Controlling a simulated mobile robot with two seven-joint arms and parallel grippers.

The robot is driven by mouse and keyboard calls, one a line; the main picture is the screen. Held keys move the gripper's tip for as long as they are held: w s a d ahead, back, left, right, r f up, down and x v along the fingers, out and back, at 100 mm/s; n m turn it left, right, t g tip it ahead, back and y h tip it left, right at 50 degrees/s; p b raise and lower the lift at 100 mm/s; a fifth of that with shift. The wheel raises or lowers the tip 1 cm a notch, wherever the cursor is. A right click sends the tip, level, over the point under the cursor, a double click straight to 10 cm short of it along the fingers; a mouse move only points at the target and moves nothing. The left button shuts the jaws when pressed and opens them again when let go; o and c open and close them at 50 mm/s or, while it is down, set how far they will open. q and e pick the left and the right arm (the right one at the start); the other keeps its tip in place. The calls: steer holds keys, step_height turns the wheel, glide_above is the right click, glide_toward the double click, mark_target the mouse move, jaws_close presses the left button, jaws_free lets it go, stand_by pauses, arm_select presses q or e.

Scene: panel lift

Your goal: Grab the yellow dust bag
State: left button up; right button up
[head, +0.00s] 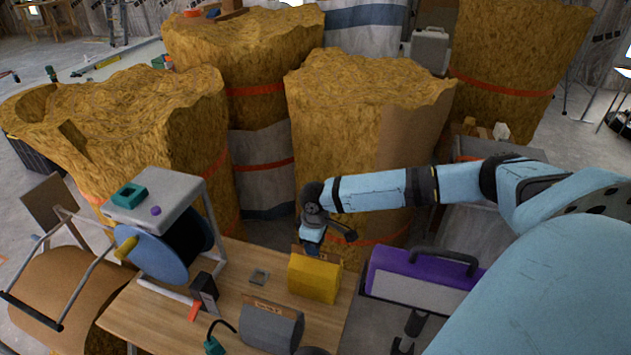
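The yellow dust bag (315,279) looks like a small boxy yellow block and stands on the wooden table near its right edge. A brown strip shows along its top back edge. My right arm comes in from the right, and its dark gripper (313,248) points down at the back top edge of the bag. The fingertips are partly hidden there, so I cannot tell whether they touch the bag or how far apart they are. My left gripper is not in view.
A purple case (424,275) stands to the right. Tall straw-coloured rolls (335,150) crowd behind.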

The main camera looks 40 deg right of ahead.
mark_target(315, 269)
steer(key=f, duration=0.3)
steer(key=shift+w+d+f, duration=0.1)
steer(key=shift+d+f, duration=0.1)
steer(key=shift+f, duration=0.15)
jaws_close()
steer(key=shift+r, duration=0.1)
